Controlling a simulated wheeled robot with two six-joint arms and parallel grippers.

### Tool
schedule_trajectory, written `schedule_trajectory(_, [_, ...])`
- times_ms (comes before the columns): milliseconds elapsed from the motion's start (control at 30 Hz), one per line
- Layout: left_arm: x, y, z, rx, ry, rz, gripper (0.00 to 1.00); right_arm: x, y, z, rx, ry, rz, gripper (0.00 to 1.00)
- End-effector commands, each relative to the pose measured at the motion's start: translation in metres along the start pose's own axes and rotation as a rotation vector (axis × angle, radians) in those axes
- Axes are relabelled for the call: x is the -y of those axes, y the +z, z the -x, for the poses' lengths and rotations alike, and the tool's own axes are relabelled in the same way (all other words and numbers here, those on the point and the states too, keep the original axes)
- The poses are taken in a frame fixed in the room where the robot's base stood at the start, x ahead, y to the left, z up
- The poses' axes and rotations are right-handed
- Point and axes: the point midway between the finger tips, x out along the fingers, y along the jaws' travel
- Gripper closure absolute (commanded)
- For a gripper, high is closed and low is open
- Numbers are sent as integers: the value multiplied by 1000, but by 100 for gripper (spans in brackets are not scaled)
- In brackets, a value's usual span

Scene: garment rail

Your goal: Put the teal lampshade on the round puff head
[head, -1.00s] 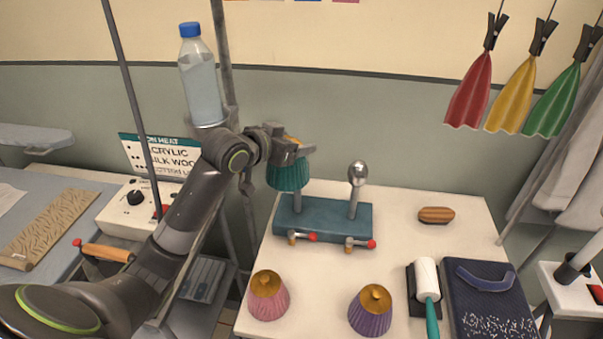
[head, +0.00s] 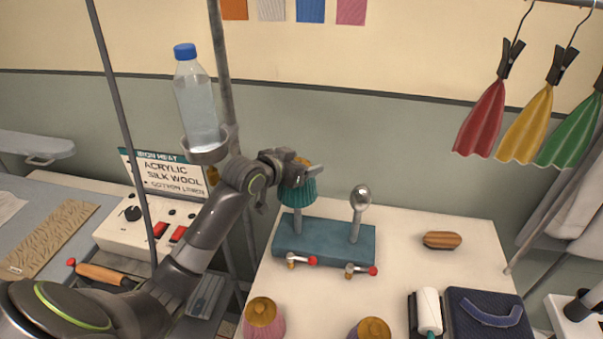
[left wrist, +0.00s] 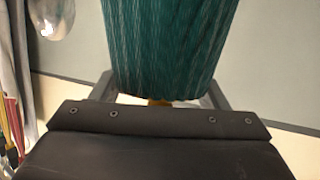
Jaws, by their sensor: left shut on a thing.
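My left gripper (head: 310,173) is shut on the teal lampshade (head: 297,191), a pleated shade with a gold top. The lampshade hangs upright in line with the left post (head: 297,222) of the teal stand (head: 324,240). That post's head is hidden, so I cannot tell whether the shade is around it or in front of it. The right post carries a bare, shiny silver rounded head (head: 360,197). The left wrist view shows the teal pleats (left wrist: 165,45) close up between the fingers, and a silver head (left wrist: 53,18) at the upper left. My right gripper is not in view.
A pink shade (head: 264,320) and a purple shade (head: 371,330) stand in front on the white table (head: 415,275). Two red-tipped levers front the stand. A brown brush (head: 441,240) lies right. A bottle (head: 197,100) stands behind my left arm. Coloured cloths hang at upper right.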

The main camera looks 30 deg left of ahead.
Motion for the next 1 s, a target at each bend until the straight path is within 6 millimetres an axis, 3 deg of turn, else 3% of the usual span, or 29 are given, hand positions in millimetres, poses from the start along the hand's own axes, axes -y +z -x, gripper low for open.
schedule_trajectory(200, [0, 28, -11, 3, 0, 4, 55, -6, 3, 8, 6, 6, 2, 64])
schedule_trajectory(400, [0, 33, -13, 0, 0, 0, 55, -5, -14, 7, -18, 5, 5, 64])
schedule_trajectory(600, [0, 35, -14, 0, 0, 1, 55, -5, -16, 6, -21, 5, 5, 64])
schedule_trajectory(633, [0, 35, -14, 1, 0, 1, 29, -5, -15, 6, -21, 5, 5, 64])
schedule_trajectory(767, [0, 35, -14, 1, 0, 1, 12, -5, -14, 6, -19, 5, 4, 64])
schedule_trajectory(1000, [0, 34, -14, 1, 0, 1, 10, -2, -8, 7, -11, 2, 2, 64])
